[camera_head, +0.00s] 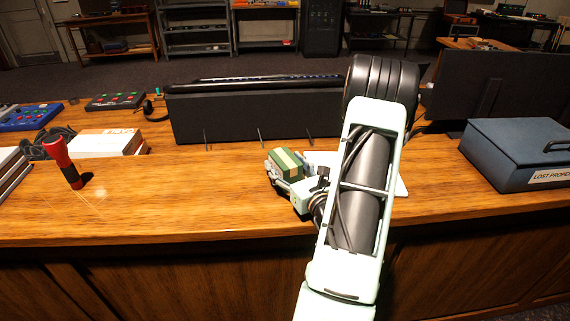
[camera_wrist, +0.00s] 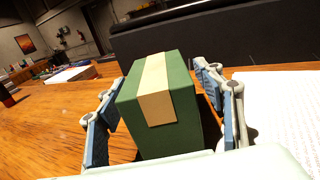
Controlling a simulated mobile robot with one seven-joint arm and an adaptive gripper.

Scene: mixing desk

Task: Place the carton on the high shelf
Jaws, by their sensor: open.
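The carton is a small green box with a tan tape strip over its top. In the head view the carton (camera_head: 285,163) is on the wooden desk, in front of the long black console. In the wrist view the carton (camera_wrist: 160,105) stands upright between the two fingers of my gripper (camera_wrist: 163,115). The fingers are open, one on each side, with a gap visible on the right.
The black console (camera_head: 250,113) stands behind the carton. White paper (camera_wrist: 280,105) lies right of my gripper. A blue lost property box (camera_head: 520,150) is at the right.

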